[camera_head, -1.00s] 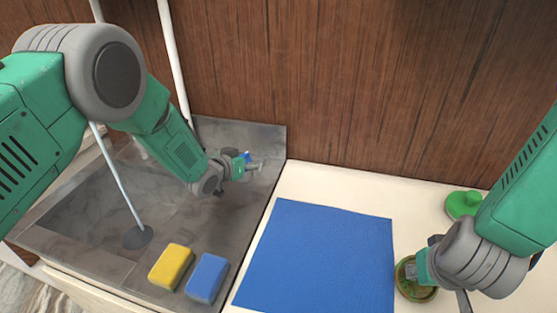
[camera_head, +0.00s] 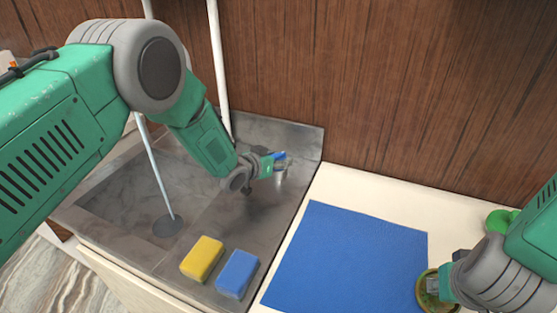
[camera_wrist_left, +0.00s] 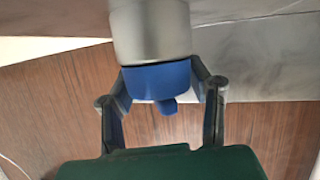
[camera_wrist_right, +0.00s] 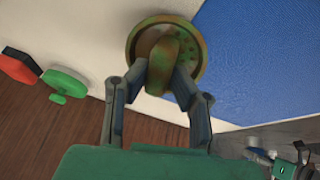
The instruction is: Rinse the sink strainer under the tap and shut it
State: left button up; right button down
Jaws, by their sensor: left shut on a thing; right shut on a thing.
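My left gripper (camera_head: 268,163) is shut on the blue top (camera_wrist_left: 158,80) of a grey metal cylinder (camera_wrist_left: 150,30) over the sink's right back part; this looks like the tap's handle. The sink strainer (camera_wrist_right: 187,30) is round, with a brassy rim and green-brown stains. My right gripper (camera_wrist_right: 162,78) is shut on the piece standing up in its middle. In the head view the strainer (camera_head: 424,296) is at the mat's right edge, partly hidden by the right gripper. A thin pale vertical line, water or a rod, meets a dark round drain (camera_head: 168,226) in the sink (camera_head: 215,215).
A yellow sponge (camera_head: 202,258) and a blue sponge (camera_head: 238,272) lie at the sink's front edge. A green knobbed thing (camera_wrist_right: 66,83) and a red one (camera_wrist_right: 18,67) are on the counter beyond the strainer.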

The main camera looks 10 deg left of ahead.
pick_arm(q)
jog(key=shift+a+f, duration=0.2)
jog(key=shift+a, duration=0.25)
jog(key=shift+s+d, duration=0.2)
jog(key=shift+d, duration=0.4)
jog(key=shift+a+f+m+g+h+b, duration=0.1)
jog(key=shift+a+m+g+h+b, duration=0.2)
jog(key=shift+a+m+g+h, duration=0.15)
jog(key=shift+d+m+g+h+b, duration=0.3)
jog(key=shift+m+g+h, duration=0.25)
jog(key=shift+m+h, duration=0.45)
jog(key=shift+a, duration=0.1)
jog(key=shift+s+m, duration=0.1)
jog(key=shift+m, duration=0.15)
jog(key=o, duration=1.2)
jog(key=shift+a, duration=0.1)
jog(key=shift+a+r, duration=0.1)
jog(key=shift+r, duration=0.1)
